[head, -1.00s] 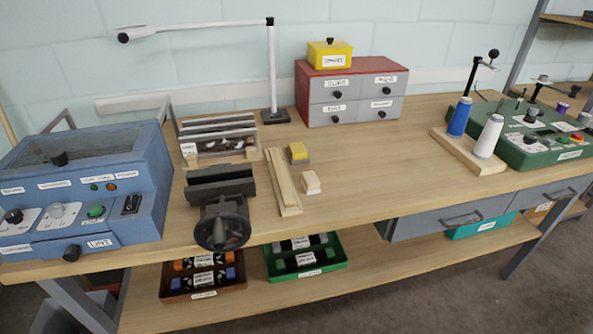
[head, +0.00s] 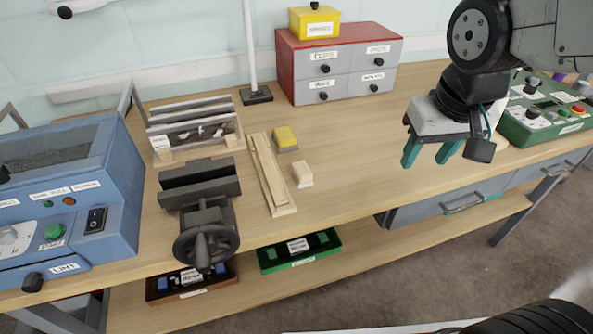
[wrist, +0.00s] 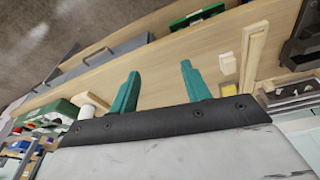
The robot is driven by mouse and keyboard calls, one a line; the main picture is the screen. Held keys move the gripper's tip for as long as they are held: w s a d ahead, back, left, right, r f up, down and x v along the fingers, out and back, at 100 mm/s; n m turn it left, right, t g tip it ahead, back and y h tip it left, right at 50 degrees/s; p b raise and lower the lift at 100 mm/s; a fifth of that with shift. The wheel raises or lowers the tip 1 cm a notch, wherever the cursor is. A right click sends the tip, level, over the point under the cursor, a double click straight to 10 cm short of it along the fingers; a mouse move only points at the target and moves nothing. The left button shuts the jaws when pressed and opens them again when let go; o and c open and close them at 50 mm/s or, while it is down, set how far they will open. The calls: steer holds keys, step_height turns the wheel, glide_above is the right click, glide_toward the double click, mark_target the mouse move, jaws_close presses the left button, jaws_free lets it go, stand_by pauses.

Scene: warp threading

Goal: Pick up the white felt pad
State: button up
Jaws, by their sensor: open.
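The white felt pad (head: 302,174) looks like a small cream-white block on the bench, in front of a yellow-topped block and right of a wooden strip. It also shows in the wrist view (wrist: 228,63), right of the fingers. My gripper (head: 429,156) is above the bench, well to the right of the pad, with its two teal fingers apart. In the wrist view the gripper (wrist: 158,72) has nothing between its fingers.
A yellow-topped block (head: 286,137) lies behind the pad. A wooden strip (head: 268,178) and a dark vise (head: 205,210) stand to the left. A red and grey drawer cabinet (head: 340,72) is at the back. The bench between pad and gripper is clear.

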steer(key=w+a+f+n+t, duration=0.1)
steer(key=w+a+f, duration=0.2)
steer(key=w+a, duration=0.2)
steer(key=w+a+f+n, duration=0.1)
steer(key=w+a+f, duration=0.2)
steer(key=w+a, duration=0.2)
steer(key=y, duration=0.2)
glide_toward(302, 168)
steer(key=shift+w+a+f+n+t, duration=0.1)
steer(key=shift+a+f+n+t, duration=0.1)
steer(key=shift+f, duration=0.35)
steer(key=shift+w+a+f+n+t, duration=0.1)
steer(key=shift+f+t, duration=0.1)
steer(key=shift+f, duration=0.35)
steer(key=x, duration=0.7)
steer(key=shift+s+d+f, duration=0.1)
steer(key=shift+s+f, duration=0.05)
steer(key=shift+w+f, duration=0.2)
steer(key=shift+f, duration=0.2)
steer(key=c, duration=0.8)
